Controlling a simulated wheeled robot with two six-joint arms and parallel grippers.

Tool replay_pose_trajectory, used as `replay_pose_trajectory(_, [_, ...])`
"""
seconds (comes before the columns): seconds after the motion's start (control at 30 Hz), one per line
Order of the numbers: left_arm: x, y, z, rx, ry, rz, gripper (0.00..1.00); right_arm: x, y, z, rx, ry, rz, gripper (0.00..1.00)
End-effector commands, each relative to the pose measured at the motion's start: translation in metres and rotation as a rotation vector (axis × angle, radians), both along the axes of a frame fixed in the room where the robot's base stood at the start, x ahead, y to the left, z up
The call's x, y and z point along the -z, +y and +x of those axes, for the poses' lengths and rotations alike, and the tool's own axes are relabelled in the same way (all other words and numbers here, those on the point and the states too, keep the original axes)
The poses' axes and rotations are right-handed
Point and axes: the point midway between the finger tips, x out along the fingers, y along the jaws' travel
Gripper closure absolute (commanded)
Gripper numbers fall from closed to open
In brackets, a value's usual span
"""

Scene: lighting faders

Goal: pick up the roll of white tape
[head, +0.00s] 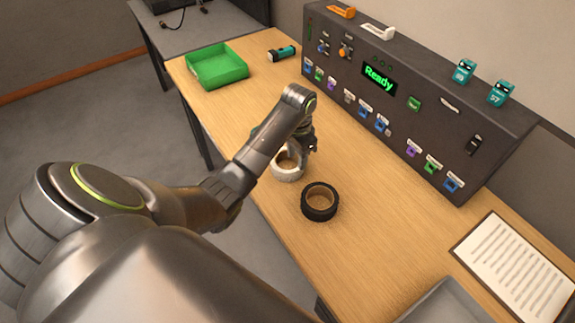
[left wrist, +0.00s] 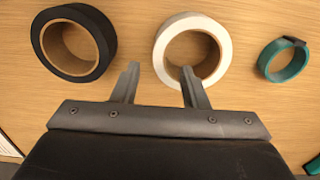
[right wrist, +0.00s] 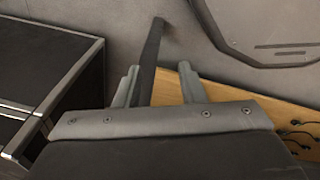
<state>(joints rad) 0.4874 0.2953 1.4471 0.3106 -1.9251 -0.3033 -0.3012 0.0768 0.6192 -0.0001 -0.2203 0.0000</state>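The roll of white tape (head: 287,175) lies flat on the wooden table, partly hidden by my left gripper in the head view. In the left wrist view the white roll (left wrist: 226,50) is just beyond my left gripper (left wrist: 160,82). That gripper is open and empty, and its right fingertip overlaps the roll's near rim in the picture. Whether it touches cannot be told. In the head view the left gripper (head: 303,146) is over the roll's far side. My right gripper (right wrist: 158,85) is open and empty, away from the table top, and outside the head view.
A roll of black tape (head: 320,213) lies close to the white one. A teal ring (left wrist: 295,65) lies on the white roll's other side. A green tray (head: 218,68), a teal flashlight (head: 283,53) and a dark fader console (head: 400,120) stand farther back. Papers (head: 518,265) lie at right.

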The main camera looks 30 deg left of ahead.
Motion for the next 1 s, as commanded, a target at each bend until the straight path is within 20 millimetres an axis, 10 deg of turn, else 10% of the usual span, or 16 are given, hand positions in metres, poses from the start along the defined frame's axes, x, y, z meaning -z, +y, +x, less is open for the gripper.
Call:
replay_pose_trajectory(0.83, [0.065,-0.001,-0.003,0.001,0.000,0.001,0.60,-0.014,-0.004,0.001,-0.002,-0.002,-0.005,0.64])
replay_pose_trajectory(1.0, [0.065,0.000,-0.003,0.001,0.000,0.001,0.80,-0.014,-0.004,0.001,-0.002,-0.003,-0.005,0.64])
